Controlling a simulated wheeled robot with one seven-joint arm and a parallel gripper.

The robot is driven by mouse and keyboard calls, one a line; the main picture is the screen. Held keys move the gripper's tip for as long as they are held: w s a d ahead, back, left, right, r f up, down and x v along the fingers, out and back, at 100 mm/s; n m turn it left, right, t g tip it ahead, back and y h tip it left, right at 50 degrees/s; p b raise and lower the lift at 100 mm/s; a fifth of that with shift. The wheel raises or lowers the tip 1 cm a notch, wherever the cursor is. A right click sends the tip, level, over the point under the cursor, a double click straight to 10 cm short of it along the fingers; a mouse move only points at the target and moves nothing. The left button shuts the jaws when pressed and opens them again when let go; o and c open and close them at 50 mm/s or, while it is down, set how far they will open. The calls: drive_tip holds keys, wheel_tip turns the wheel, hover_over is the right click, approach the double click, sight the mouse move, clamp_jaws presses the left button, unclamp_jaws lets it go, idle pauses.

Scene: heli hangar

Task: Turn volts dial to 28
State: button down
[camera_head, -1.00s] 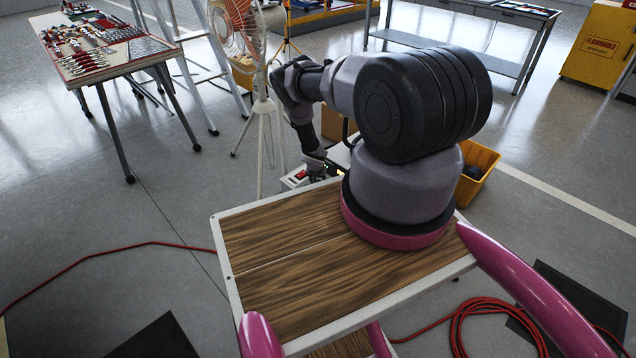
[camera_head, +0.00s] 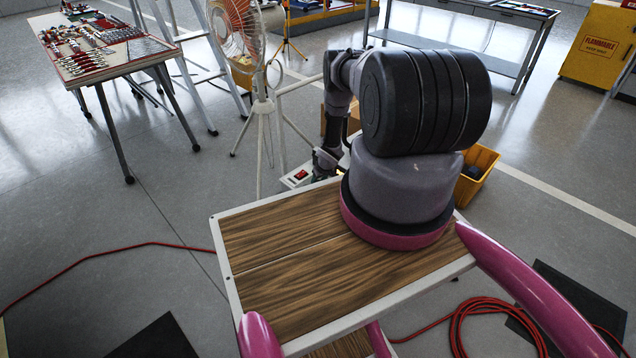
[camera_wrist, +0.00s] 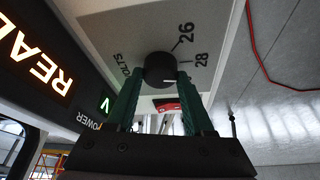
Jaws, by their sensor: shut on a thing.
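The black round volts dial (camera_wrist: 158,68) sits on a pale panel face (camera_wrist: 110,20) in the wrist view. Printed beside it are "VOLTS", "26" and "28", with tick marks by the numbers. My gripper (camera_wrist: 158,78) has its two green fingers on either side of the dial, shut on it. A faint light mark shows on the dial's lower right edge, but I cannot tell for sure where the dial points. In the head view, the pale unit (camera_head: 291,180) with a red switch (camera_head: 301,175) is partly hidden by my arm, which also hides the dial.
A lit display (camera_wrist: 35,60) and a "POWER" label are left of the dial in the wrist view. A yellow bin (camera_head: 480,180) stands right. Red cable (camera_head: 480,312) lies on the floor.

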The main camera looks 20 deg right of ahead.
drive_tip(key=shift+n+y, duration=0.4)
drive_tip(key=shift+n, duration=0.4)
drive_tip(key=shift+c, duration=1.4)
unclamp_jaws()
drive_tip(key=shift+s+r, duration=0.1)
drive_tip(key=shift+r, duration=0.3)
drive_tip(key=v, duration=1)
drive_tip(key=shift+d, duration=0.1)
